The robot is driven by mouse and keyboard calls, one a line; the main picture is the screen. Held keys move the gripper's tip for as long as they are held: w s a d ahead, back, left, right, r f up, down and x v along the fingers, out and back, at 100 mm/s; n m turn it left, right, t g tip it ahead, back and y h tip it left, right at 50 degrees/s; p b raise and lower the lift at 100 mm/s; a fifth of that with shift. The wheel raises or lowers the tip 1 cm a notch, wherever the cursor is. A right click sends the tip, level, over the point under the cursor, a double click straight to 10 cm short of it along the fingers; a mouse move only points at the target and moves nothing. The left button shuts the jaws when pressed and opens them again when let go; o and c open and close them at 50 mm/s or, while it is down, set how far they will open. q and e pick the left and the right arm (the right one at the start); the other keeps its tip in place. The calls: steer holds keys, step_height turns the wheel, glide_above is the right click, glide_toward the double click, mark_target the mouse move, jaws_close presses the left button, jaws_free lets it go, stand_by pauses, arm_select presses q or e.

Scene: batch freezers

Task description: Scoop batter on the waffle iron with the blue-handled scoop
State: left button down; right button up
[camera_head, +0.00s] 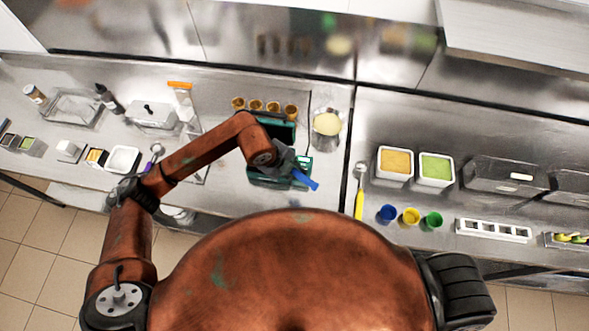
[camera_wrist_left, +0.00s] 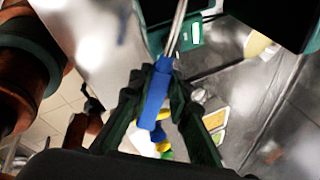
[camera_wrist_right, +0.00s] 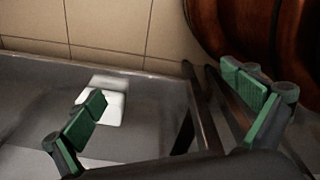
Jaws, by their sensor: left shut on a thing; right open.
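The blue-handled scoop (camera_head: 305,181) is held by its handle in my left gripper (camera_head: 284,166). In the left wrist view the fingers (camera_wrist_left: 157,88) are closed around the blue handle (camera_wrist_left: 155,98), and its metal shaft (camera_wrist_left: 178,25) runs out of the top of the picture. The scoop's bowl is hidden. The green waffle iron (camera_head: 265,181) stands under and behind the left gripper with its lid raised, and part of it shows in the left wrist view (camera_wrist_left: 195,31). A round metal container of pale batter (camera_head: 327,124) stands right of it. My right gripper (camera_wrist_right: 165,92) is open and empty.
Several orange-brown cups (camera_head: 256,105) stand behind the waffle iron. A yellow-handled scoop (camera_head: 359,200) lies to the right, near blue (camera_head: 387,214), yellow (camera_head: 410,216) and green (camera_head: 432,220) cups. Tubs with orange (camera_head: 396,162) and green (camera_head: 436,168) contents stand farther right.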

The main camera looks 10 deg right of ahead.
arm_select(q)
steer(key=b, duration=0.1)
steer(key=t+h+b, duration=0.1)
steer(key=b, duration=0.1)
steer(key=f+t+h+b, duration=0.1)
steer(key=shift+s+a+b, duration=0.3)
steer(key=shift+b, duration=0.05)
steer(key=t+h+b, duration=0.1)
steer(key=h+b, duration=0.1)
steer(key=b, duration=0.4)
steer(key=f+t+h+b, duration=0.1)
steer(key=t+h+b, duration=0.1)
steer(key=b, duration=0.4)
steer(key=s+a+f+m+t+h+b, duration=0.1)
steer(key=t+h+b, duration=0.1)
steer(key=b, duration=0.4)
steer(key=shift+s+a+h+b, duration=0.1)
steer(key=shift+h+b, duration=0.25)
steer(key=shift+h, duration=0.05)
arm_select(e)
steer(key=s+f, duration=0.2)
steer(key=f, duration=1)
steer(key=s+f, duration=0.2)
steer(key=f, duration=1)
steer(key=shift+a+f+g, duration=0.15)
steer(key=shift+a+g, duration=0.05)
steer(key=shift+g, duration=0.1)
